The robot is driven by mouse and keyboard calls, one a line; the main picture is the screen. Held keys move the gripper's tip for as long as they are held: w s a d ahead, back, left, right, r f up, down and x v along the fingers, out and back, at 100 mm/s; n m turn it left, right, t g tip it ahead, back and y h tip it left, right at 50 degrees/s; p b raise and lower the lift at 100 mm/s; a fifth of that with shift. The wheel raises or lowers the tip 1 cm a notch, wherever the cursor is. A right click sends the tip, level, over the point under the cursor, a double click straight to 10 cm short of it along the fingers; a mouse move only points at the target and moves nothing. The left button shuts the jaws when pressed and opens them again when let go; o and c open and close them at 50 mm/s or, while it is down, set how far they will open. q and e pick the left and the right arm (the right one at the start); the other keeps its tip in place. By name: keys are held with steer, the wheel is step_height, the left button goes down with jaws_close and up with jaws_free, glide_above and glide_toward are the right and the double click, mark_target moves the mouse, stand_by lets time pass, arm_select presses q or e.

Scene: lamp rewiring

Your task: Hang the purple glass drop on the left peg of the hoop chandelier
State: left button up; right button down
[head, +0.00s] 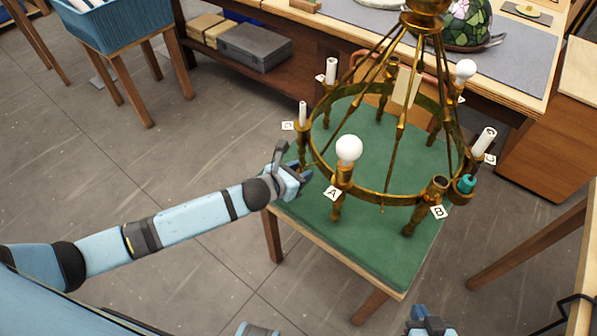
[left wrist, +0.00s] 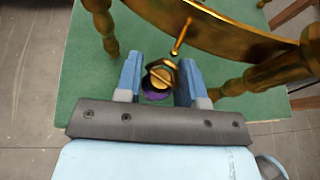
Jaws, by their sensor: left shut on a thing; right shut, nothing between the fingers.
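The hoop chandelier (head: 400,198) is a brass ring on a green-topped stand. Its left peg (left wrist: 181,36) juts from the hoop toward my left gripper in the left wrist view. My left gripper (head: 297,178) is at the hoop's left side; the left wrist view also shows it (left wrist: 160,82), shut on the purple glass drop (left wrist: 156,96). The drop's brass cap and loop show between the fingers, just below the peg's tip. I cannot tell whether the loop touches the peg. In the head view the drop is not discernible. My right gripper (head: 428,322) is shut and empty at the bottom edge.
A teal drop (head: 467,184) hangs at the hoop's right side. White bulbs (head: 349,149), candle sleeves and lettered tags stand around the ring. The green stand top (head: 370,250) has clear room in front. A workbench (head: 545,100) stands behind; a blue basket (head: 120,25) is back left.

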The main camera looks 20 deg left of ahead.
arm_select(q)
steer(key=shift+w+d+r, duration=0.1)
steer(key=shift+w+d, duration=0.75)
steer(key=shift+d, duration=0.05)
arm_select(e)
steer(key=shift+s+r, duration=0.1)
steer(key=shift+r, duration=0.2)
